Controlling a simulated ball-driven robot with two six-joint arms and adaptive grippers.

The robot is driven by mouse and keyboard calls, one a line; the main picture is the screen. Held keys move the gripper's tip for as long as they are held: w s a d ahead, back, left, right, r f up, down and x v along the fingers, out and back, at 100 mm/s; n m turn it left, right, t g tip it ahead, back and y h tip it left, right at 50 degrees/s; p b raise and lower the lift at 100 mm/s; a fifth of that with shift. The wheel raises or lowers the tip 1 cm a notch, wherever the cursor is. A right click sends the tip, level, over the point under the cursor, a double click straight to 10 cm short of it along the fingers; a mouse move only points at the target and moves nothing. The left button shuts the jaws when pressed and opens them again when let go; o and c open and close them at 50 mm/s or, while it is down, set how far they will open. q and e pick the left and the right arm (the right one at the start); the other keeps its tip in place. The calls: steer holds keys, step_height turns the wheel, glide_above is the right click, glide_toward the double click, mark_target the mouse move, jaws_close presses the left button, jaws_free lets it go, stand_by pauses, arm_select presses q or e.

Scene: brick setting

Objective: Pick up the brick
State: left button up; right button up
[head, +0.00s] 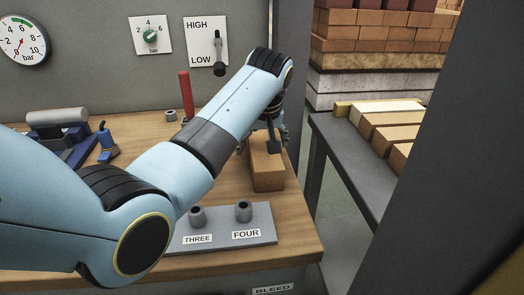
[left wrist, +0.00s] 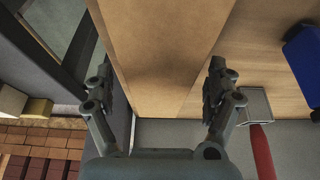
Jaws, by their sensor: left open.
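The brick (head: 267,172) is a tan block on the wooden workbench near its right edge, behind the grey plate. My left gripper (head: 270,140) is above it at its far end, partly hidden by my own arm. In the left wrist view the brick (left wrist: 160,45) fills the middle. The open fingers of the left gripper (left wrist: 160,82) are on either side of it, with a gap showing on at least the right side. I cannot tell whether the left finger touches it. My right gripper is not in view.
A grey plate (head: 222,238) with labelled posts lies in front of the brick. A red handle (head: 186,95) stands behind my arm. A blue vise (head: 62,140) is at the left. Past the bench's right edge, a grey table (head: 345,160) holds more bricks (head: 390,126).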

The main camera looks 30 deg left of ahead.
arm_select(q)
steer(key=c, duration=1.7)
steer(key=shift+c, duration=0.4)
steer(key=shift+r, duration=0.1)
